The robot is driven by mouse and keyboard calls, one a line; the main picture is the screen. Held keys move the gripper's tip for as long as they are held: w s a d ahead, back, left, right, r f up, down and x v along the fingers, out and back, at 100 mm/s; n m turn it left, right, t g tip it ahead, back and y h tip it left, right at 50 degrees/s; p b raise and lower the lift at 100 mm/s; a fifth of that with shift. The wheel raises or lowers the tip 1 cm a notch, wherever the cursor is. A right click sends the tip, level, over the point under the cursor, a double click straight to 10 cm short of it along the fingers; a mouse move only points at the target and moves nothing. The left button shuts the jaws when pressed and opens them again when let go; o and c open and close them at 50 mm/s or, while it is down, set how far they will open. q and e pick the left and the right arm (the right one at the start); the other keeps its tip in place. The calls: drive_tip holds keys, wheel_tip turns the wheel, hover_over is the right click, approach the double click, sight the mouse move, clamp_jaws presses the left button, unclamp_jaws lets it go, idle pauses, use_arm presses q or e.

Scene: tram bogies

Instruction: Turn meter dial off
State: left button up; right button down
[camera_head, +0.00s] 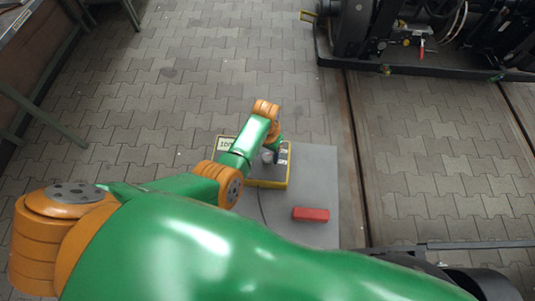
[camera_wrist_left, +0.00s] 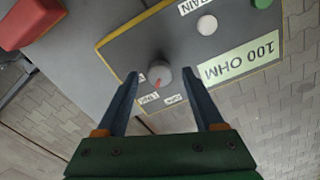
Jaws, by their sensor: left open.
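The meter (camera_head: 267,184) is a grey box with yellow edges on a grey board. In the left wrist view, its face (camera_wrist_left: 120,47) carries a round grey dial (camera_wrist_left: 162,72) with a red mark at its lower left. Small white labels (camera_wrist_left: 148,99) sit below the dial, too small to read surely. A white button (camera_wrist_left: 206,25), a green button (camera_wrist_left: 261,3) and a "100 OHM" label (camera_wrist_left: 240,60) are on the same face. My left gripper (camera_head: 270,154) is over the meter, open, its fingertips on either side of the dial. Contact cannot be told. My right gripper is not in view.
A red block (camera_head: 311,214) lies on the grey board (camera_head: 318,165), right of the meter. Dark machinery (camera_head: 400,35) stands on a black base at the upper right. A bench frame (camera_head: 45,115) is at the left. The paved floor between is clear.

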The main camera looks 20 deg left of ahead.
use_arm(q)
drive_tip(key=shift+f, duration=0.5)
drive_tip(key=shift+w+f, duration=0.1)
drive_tip(key=shift+w, duration=0.15)
drive_tip(key=shift+s, duration=0.1)
clamp_jaws()
drive_tip(key=n+p, duration=0.1)
drive_tip(key=n, duration=0.2)
drive_tip(key=shift+n, duration=0.4)
drive_tip(key=n+p, duration=0.1)
drive_tip(key=n, duration=0.3)
drive_tip(key=shift+n, duration=0.7)
